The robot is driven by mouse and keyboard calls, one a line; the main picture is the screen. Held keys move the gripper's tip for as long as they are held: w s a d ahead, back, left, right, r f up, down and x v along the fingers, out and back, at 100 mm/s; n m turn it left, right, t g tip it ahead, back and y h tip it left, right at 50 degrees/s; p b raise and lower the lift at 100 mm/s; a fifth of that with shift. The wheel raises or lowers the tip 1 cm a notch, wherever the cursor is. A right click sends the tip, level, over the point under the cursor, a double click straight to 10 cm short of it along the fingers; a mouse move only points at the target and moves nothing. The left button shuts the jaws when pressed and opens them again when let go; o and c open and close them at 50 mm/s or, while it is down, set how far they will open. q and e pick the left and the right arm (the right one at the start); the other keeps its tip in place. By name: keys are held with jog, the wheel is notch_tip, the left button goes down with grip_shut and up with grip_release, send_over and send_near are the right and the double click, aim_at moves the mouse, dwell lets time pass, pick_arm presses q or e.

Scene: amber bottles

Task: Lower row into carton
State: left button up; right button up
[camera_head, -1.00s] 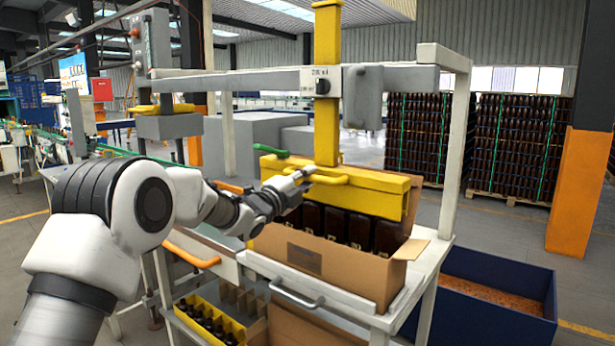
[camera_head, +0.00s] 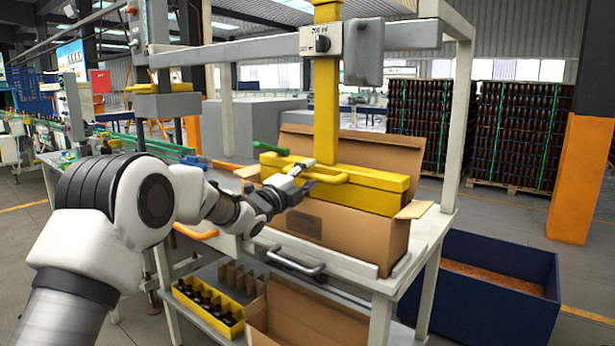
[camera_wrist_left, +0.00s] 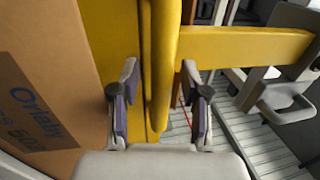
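The yellow packing head (camera_head: 375,190) hangs on its yellow column and sits low in the open cardboard carton (camera_head: 345,240) on the white table. Any bottles under it are hidden by the carton wall. A yellow handle bar (camera_head: 330,177) is on the near side of the head. My left gripper (camera_head: 303,178) is at this handle. In the left wrist view the handle (camera_wrist_left: 163,60) runs between the two spread fingers (camera_wrist_left: 160,108), with a visible gap beside it. The carton's printed side (camera_wrist_left: 40,90) lies left of the fingers. My right gripper is out of view.
A white frame (camera_head: 395,40) carries the column and a grey box. A yellow tray (camera_head: 205,318) of dark bottles and another open carton (camera_head: 310,320) sit on the lower shelf. A blue bin (camera_head: 490,305) stands on the right. Bottle pallets (camera_head: 515,130) stand behind.

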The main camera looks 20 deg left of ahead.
pick_arm(q)
jog(key=v, duration=1.2)
jog(key=s+d+f+n+g+y+p, duration=0.1)
jog(key=s+f+n+g, duration=0.25)
jog(key=f, duration=0.75)
jog(key=s+d+f+n+g+y, duration=0.15)
jog(key=s+f+n, duration=0.25)
jog(key=f, duration=0.8)
jog(key=s+d+f+n+g+y+p, duration=0.15)
jog(key=s+f+n+g, duration=0.25)
jog(key=f, duration=0.7)
jog(key=s+f+n+g+y, duration=0.1)
jog(key=s+f+n+g, duration=0.2)
jog(key=s, duration=0.8)
jog(key=s+f+n+g+y, duration=0.1)
jog(key=s+f+n+g, duration=0.2)
jog(key=s+f, duration=0.5)
jog(key=s+f+n+g+y+p, duration=0.1)
jog(key=s+f+n+g, duration=0.3)
jog(key=s, duration=1)
jog(key=shift+s+a+f+n, duration=0.4)
jog(key=shift+f+n, duration=0.05)
jog(key=shift+f, duration=0.4)
